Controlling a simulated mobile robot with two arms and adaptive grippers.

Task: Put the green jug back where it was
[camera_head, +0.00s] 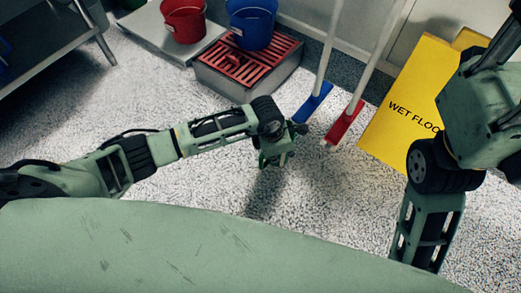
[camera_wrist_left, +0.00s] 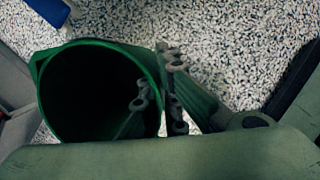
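The green jug (camera_wrist_left: 42,72) fills the left of the left wrist view, with its round dark mouth facing the camera. My left gripper (camera_wrist_left: 160,92) is at its rim, with one finger inside the mouth and the other outside, closed on the wall between them. In the head view my left gripper (camera_head: 278,152) is over the open floor at the centre. The jug is hard to tell from the gripper there. A shadow lies on the floor below. My right arm is at the right of the head view, but its gripper is not visible.
A red bucket (camera_head: 184,20) stands on a grey platform, and a blue bucket (camera_head: 251,22) on a red grate (camera_head: 250,60). A blue squeegee (camera_head: 313,103), a red squeegee (camera_head: 344,124) and a yellow wet floor sign (camera_head: 400,90) are to the right. Speckled floor is clear at centre.

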